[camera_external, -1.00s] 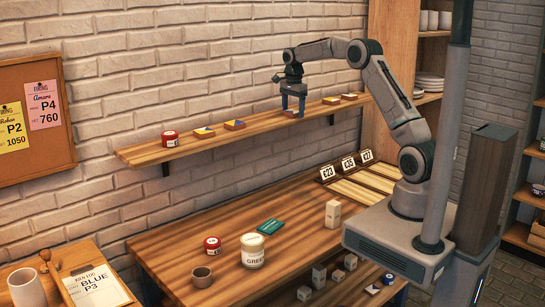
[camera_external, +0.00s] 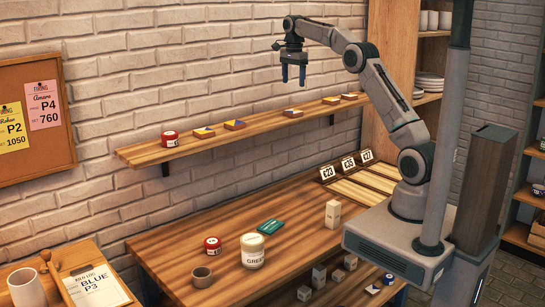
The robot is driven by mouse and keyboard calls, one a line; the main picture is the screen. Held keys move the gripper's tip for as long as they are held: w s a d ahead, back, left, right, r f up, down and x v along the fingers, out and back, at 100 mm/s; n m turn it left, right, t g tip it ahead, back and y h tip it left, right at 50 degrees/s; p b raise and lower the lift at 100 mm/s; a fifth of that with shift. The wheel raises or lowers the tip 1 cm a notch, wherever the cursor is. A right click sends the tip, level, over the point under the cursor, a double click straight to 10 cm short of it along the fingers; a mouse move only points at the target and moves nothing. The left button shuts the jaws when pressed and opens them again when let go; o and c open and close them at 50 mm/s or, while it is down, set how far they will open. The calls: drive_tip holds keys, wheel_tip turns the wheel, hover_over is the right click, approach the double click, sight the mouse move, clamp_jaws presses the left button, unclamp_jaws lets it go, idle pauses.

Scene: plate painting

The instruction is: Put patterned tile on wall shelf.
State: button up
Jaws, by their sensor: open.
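Several small patterned tiles lie in a row on the wooden wall shelf (camera_external: 183,149). A blue, yellow and white tile (camera_external: 203,132) and an orange and blue tile (camera_external: 235,125) lie left of its middle. Another tile (camera_external: 293,113) lies farther right, below my gripper (camera_external: 293,82). Two more tiles, one (camera_external: 331,100) and another (camera_external: 349,96), lie near the right end. My gripper points down in the air above the shelf, open and empty, apart from the tiles.
A red jar (camera_external: 169,138) stands on the shelf's left part. The workbench (camera_external: 180,250) below holds a cream jar (camera_external: 252,249), a red jar (camera_external: 212,245), a cup (camera_external: 202,277), a teal item (camera_external: 270,226), a pale block (camera_external: 333,214) and price cards (camera_external: 348,165).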

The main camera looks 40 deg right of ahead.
drive_tip(key=s+a+r+n+t, duration=0.1)
drive_tip(key=s+a+r+n, duration=0.15)
drive_tip(key=s, duration=0.35)
drive_tip(key=s+a+r+n+t, duration=0.1)
drive_tip(key=s+n, duration=0.3)
drive_tip(key=s, duration=0.2)
drive_tip(key=s+a+r+n, duration=0.1)
drive_tip(key=s+n, duration=0.2)
drive_tip(key=s, duration=0.3)
drive_tip(key=s+a+f+n+t, duration=0.1)
drive_tip(key=s+f+n, duration=0.3)
drive_tip(key=s, duration=0.6)
drive_tip(key=s+a+f+n+t, duration=0.1)
drive_tip(key=s+f+n, duration=0.3)
drive_tip(key=s+f, duration=0.3)
drive_tip(key=s, duration=0.3)
drive_tip(key=shift+s+f, duration=0.2)
drive_tip(key=shift+s, duration=0.15)
